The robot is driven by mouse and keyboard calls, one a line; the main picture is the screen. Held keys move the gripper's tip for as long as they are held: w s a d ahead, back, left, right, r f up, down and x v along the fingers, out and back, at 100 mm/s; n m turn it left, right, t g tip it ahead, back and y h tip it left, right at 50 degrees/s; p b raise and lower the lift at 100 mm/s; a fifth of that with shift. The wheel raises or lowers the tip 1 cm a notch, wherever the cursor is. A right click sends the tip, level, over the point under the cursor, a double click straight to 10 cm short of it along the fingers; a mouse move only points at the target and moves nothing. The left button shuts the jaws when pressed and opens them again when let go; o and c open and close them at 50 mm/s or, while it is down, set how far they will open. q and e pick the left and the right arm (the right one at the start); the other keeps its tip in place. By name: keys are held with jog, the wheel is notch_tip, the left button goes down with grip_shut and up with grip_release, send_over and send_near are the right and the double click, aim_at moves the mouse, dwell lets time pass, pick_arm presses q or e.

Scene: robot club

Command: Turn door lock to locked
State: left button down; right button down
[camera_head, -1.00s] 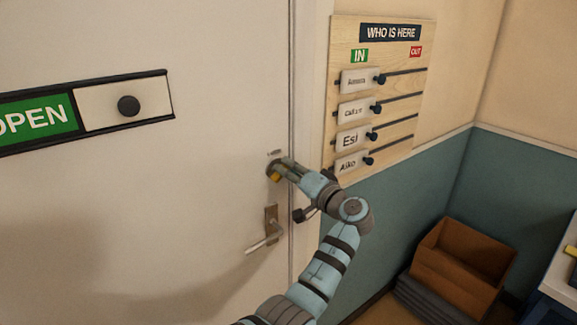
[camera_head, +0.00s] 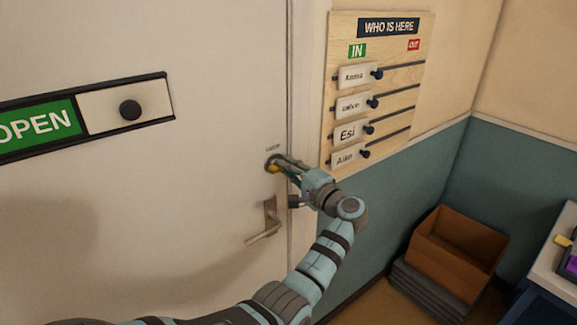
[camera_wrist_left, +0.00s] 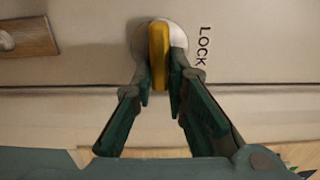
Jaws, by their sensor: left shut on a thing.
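The door lock (camera_head: 271,163) is a round plate with a yellow thumb turn, high on the door's right edge, above the door handle. In the left wrist view the yellow thumb turn (camera_wrist_left: 159,55) stands upright in the picture on its pale round plate, beside the word LOCK (camera_wrist_left: 202,47). My left gripper (camera_head: 283,168) reaches it from the right. In the wrist view its dark green fingers (camera_wrist_left: 160,88) lie on both sides of the thumb turn, shut on it. My right gripper is not in view.
The lever handle (camera_head: 266,232) sits just below the lock. A green OPEN slider sign (camera_head: 130,108) is on the door at left. A WHO IS HERE board (camera_head: 345,92) hangs right of the door. A brown crate (camera_head: 455,255) stands on the floor at right.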

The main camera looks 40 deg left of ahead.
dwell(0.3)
pick_arm(q)
jog(key=c, duration=1.6)
grip_release()
jog(key=shift+a, duration=0.1)
jog(key=v, duration=1.2)
jog(key=shift+a, duration=0.1)
